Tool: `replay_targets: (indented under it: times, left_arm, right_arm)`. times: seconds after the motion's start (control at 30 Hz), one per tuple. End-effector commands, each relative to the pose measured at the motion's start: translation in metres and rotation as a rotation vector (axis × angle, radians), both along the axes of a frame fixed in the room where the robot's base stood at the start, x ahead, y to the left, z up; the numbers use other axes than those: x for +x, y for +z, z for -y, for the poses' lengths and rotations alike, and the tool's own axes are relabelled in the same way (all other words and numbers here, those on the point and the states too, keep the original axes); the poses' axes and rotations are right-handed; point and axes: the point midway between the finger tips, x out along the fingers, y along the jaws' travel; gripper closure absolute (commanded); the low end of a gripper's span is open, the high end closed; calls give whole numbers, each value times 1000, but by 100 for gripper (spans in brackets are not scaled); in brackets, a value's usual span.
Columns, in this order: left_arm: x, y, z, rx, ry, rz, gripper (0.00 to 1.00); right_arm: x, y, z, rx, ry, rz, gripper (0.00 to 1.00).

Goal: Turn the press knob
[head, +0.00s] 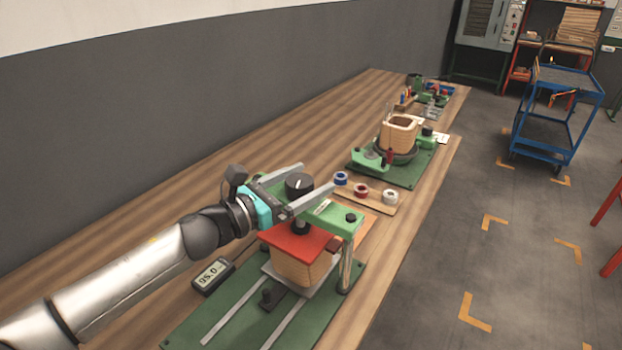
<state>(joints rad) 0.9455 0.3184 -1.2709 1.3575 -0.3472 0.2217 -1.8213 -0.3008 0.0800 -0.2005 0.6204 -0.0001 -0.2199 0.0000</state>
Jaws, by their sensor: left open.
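The press knob (299,185) is black and round with a pale pointer line on top. It sits on top of the green press frame (338,221). My left gripper (318,182) is open, with one grey finger on the far side of the knob and one on the near side. The knob is between the fingers, and I cannot tell whether either finger touches it. Below the frame, a red plate (296,238) lies on a wooden coil block (300,266). My right gripper is not in view.
A digital meter (213,275) lies left of the press on the wooden bench (330,130). Beyond the press are a board with tape rolls (361,190) and a green station with a coil (398,134). A blue cart (556,115) stands on the floor at right.

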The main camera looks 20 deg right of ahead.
Motion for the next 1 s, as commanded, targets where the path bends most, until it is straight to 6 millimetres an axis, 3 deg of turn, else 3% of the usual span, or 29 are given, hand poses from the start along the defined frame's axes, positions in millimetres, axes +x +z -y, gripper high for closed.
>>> replay_targets:
  times: [0.2,0.5,1.0]
  left_arm:
    - [5,0,12,0,-1,0,6]
    - [5,0,13,0,0,0,6]
    - [5,0,13,0,0,0,62]
  right_arm:
    - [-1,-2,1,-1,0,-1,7]
    - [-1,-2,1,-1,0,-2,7]
    - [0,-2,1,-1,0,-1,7]
